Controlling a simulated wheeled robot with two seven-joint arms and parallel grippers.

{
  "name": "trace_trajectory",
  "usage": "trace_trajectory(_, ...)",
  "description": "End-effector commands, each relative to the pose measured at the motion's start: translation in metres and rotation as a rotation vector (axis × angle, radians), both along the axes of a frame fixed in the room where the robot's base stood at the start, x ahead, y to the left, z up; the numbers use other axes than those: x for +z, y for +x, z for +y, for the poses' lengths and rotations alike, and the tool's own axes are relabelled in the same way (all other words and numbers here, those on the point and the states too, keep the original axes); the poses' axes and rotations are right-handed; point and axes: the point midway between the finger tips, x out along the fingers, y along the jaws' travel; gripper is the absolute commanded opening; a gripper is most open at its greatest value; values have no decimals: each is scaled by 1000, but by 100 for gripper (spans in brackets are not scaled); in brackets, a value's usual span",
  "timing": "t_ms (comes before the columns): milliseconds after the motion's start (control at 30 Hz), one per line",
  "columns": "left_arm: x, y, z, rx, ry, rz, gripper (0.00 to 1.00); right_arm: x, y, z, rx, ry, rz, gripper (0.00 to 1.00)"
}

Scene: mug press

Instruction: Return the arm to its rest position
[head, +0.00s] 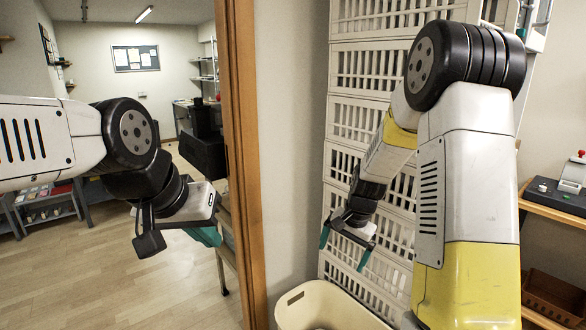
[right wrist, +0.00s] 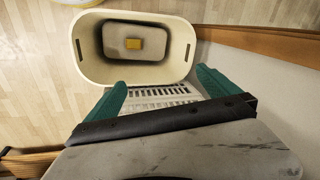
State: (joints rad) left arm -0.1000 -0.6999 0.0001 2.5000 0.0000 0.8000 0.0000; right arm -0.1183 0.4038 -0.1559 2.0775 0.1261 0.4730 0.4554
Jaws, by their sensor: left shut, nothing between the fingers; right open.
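My right arm (head: 466,170), white and yellow, reaches forward and down on the right of the head view. Its gripper (head: 344,252) is open, with two teal fingers apart and nothing between them. It hangs in front of the stacked crates and above the cream bin (head: 297,303). The right wrist view shows the open fingers (right wrist: 162,82) and the bin (right wrist: 88,55) beyond them. My left gripper (head: 206,237) is at the left, in front of the doorway side, shut and empty; its fingertips are partly hidden.
White slatted crates (head: 368,117) are stacked against the wall. A wooden post (head: 243,150) stands between my arms. A wooden shelf unit (head: 552,210) with a device (head: 572,176) is at far right. Open floor (head: 90,270) lies at the left.

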Motion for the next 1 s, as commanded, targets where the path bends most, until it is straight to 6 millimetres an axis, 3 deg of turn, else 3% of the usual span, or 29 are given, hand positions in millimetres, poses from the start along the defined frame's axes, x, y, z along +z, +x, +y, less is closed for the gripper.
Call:
trace_trajectory(33, 0, 0, 0, 0, 0, 0, 0, 29, -9, 0, 34, 6, -37, 100)
trace_trajectory(200, 0, 0, 0, 0, 0, 0, 0, 104, -51, 3, 169, 2, -136, 100)
trace_trajectory(400, 0, 0, 0, 0, 0, 0, 0, 169, -113, 3, 328, -36, -256, 100)
trace_trajectory(500, 0, 0, 0, 0, 0, 0, 0, 192, -147, 1, 403, -68, -316, 100)
trace_trajectory(733, 0, 0, 0, 0, 0, 0, 0, 216, -210, -2, 536, -151, -415, 100)
trace_trajectory(1000, 0, 0, 0, 0, 0, 0, 0, 219, -232, -3, 585, -189, -444, 100)
